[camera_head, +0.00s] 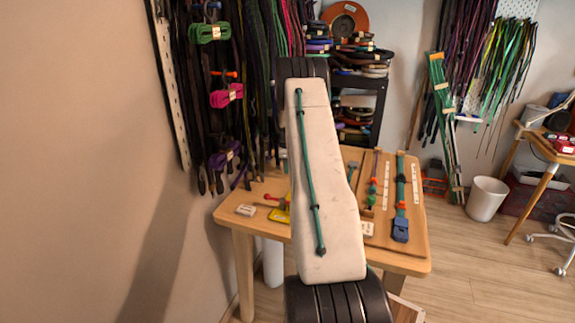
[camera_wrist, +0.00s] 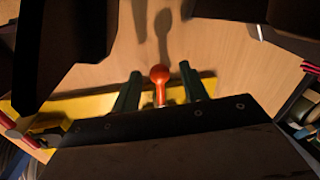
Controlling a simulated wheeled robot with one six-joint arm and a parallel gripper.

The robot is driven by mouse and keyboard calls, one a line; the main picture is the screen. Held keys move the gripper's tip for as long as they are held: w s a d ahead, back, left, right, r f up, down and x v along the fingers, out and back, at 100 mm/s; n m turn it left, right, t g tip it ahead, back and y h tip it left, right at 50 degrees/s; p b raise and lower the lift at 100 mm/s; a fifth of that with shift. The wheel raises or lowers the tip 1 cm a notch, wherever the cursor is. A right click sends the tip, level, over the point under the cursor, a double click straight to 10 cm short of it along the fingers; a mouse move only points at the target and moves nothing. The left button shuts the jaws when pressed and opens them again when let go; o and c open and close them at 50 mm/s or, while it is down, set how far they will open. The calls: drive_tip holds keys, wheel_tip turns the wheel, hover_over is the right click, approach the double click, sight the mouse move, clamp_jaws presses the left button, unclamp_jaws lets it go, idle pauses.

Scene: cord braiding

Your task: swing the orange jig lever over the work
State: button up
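The orange jig lever (camera_wrist: 160,78) shows in the wrist view as a round orange knob on a short orange stem. My gripper (camera_wrist: 159,82) has two green fingers, one on each side of the lever, with a visible gap on both sides. The fingers look open and not closed on it. The yellow jig plate (camera_wrist: 75,107) lies to the left and partly beneath, mostly covered by the dark gripper body. In the head view only a corner of the yellow plate (camera_head: 279,215) shows; my arm hides the lever and my gripper.
The wooden table (camera_head: 410,252) holds a blue clamp (camera_head: 401,229) with a teal cord on the right. A red-handled part (camera_head: 274,198) stands by the plate. Hanging cords (camera_head: 265,90) and a dark shelf (camera_head: 376,110) are behind.

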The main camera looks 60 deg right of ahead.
wheel_tip(320, 180, up, 8)
drive_tip(key=a, duration=0.1)
drive_tip(key=shift+s+a+f, duration=0.2)
drive_tip(key=shift+s, duration=0.1)
idle(0.6)
